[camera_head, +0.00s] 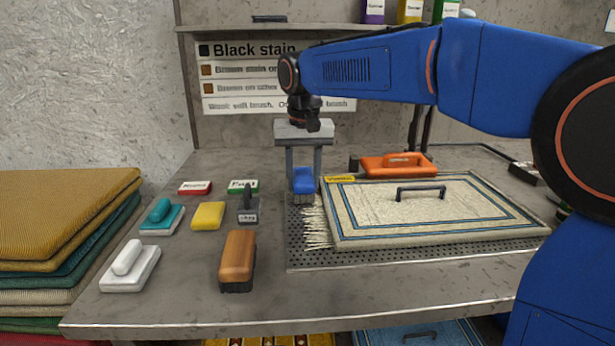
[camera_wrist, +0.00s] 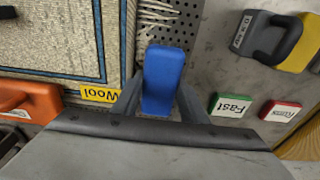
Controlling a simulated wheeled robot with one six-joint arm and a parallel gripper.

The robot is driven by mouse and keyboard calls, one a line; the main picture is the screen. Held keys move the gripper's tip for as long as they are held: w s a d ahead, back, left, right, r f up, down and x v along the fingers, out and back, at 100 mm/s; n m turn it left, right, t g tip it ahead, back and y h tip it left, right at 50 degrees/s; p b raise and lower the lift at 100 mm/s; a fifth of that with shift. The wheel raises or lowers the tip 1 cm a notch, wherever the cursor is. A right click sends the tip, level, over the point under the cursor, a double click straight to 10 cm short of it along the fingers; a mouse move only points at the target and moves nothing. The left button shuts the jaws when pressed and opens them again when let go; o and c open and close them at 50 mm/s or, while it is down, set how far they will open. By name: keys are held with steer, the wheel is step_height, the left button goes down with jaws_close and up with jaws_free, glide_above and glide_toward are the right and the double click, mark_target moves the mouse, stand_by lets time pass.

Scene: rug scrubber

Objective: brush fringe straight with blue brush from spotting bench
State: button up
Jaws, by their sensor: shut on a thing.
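My gripper (camera_head: 304,168) points down over the bench and is shut on the blue brush (camera_head: 304,181). The blue brush also shows between the fingers in the wrist view (camera_wrist: 164,80). Its pale bristles sit at the upper left end of the fringe, close to the perforated plate; whether they touch it I cannot tell. The white fringe (camera_head: 316,226) runs along the left edge of the cream rug (camera_head: 400,222), and its strands look uneven and splayed. In the wrist view part of the fringe (camera_wrist: 152,22) lies just beyond the brush. The rug has blue border lines and a yellow "Wool" tag (camera_wrist: 101,94).
The spotting bench (camera_head: 190,290) also holds a brown brush (camera_head: 238,257), a white scrubber (camera_head: 128,262), a teal one (camera_head: 161,214), a yellow sponge (camera_head: 208,216), a grey tool (camera_head: 248,208) and an orange tool (camera_head: 395,165). Folded rugs (camera_head: 60,220) are stacked at left.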

steer(key=shift+a, duration=0.1)
steer(key=shift+a, duration=0.7)
steer(key=shift+a+f, duration=0.1)
steer(key=shift+a, duration=0.05)
steer(key=shift+a, duration=0.6)
step_height(320, 180, up, 6)
stand_by(0.6)
